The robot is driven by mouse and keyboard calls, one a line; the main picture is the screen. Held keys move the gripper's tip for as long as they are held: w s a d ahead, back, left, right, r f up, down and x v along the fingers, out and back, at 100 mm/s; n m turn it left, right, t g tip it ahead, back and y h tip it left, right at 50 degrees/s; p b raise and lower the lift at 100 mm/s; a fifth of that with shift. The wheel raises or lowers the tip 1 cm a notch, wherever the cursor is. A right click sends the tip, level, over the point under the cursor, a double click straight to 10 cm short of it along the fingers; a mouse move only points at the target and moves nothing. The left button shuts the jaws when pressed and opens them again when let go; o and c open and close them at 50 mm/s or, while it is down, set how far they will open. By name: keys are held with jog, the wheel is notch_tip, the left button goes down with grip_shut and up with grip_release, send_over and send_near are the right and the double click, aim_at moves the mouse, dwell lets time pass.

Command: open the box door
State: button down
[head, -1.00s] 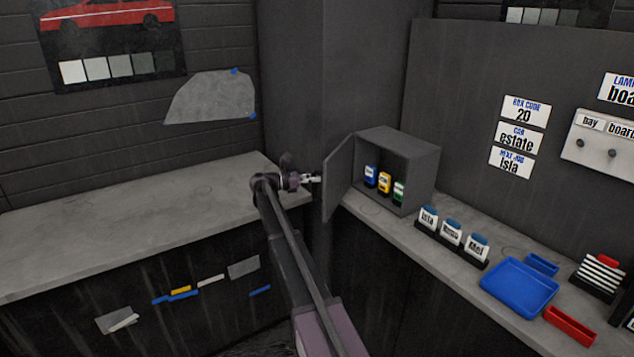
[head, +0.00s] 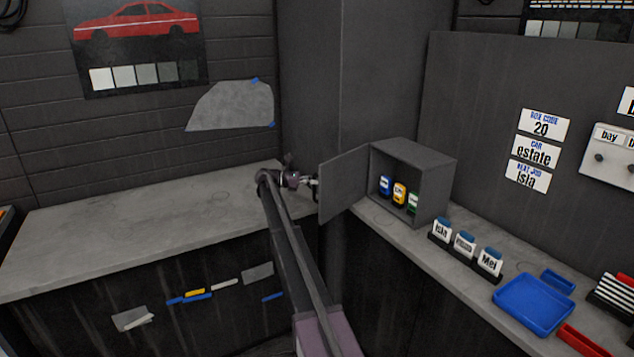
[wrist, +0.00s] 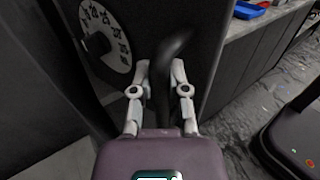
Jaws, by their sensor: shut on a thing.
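The grey box (head: 437,190) stands on the right-hand bench with its door (head: 343,183) swung well open to the left. Its inside shows a blue, a yellow and a green bottle (head: 399,194). My gripper (head: 314,184) is at the outer face of the door, near its free edge. In the wrist view the fingers (wrist: 160,72) are shut on the dark, curved door handle (wrist: 174,46), one finger on each side. A pale dial (wrist: 105,38) with a black knob sits on the door beside the handle. The head view hides the handle.
Labelled holders (head: 465,244) stand in a row in front of the box. A blue tray (head: 533,304) lies farther right. The left bench (head: 130,235) is clear. A wall column (head: 315,80) rises behind the door.

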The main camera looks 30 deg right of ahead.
jog(key=shift+s+a, duration=0.15)
jog(key=shift+a, duration=0.05)
jog(key=c, duration=0.6)
grip_release()
jog(key=shift+a, duration=0.1)
jog(key=shift+d, duration=0.25)
jog(key=shift+c, duration=0.2)
jog(key=shift+r, duration=0.1)
jog(key=c, duration=0.7)
jog(key=shift+r+p, duration=0.2)
jog(key=shift+p, duration=0.15)
grip_shut()
notch_tip(320, 180, up, 9)
jog(key=p, duration=0.8)
jog(key=shift+f, duration=0.2)
jog(key=shift+r+p, duration=0.1)
jog(key=shift+p, duration=0.25)
jog(key=shift+r+p, duration=0.35)
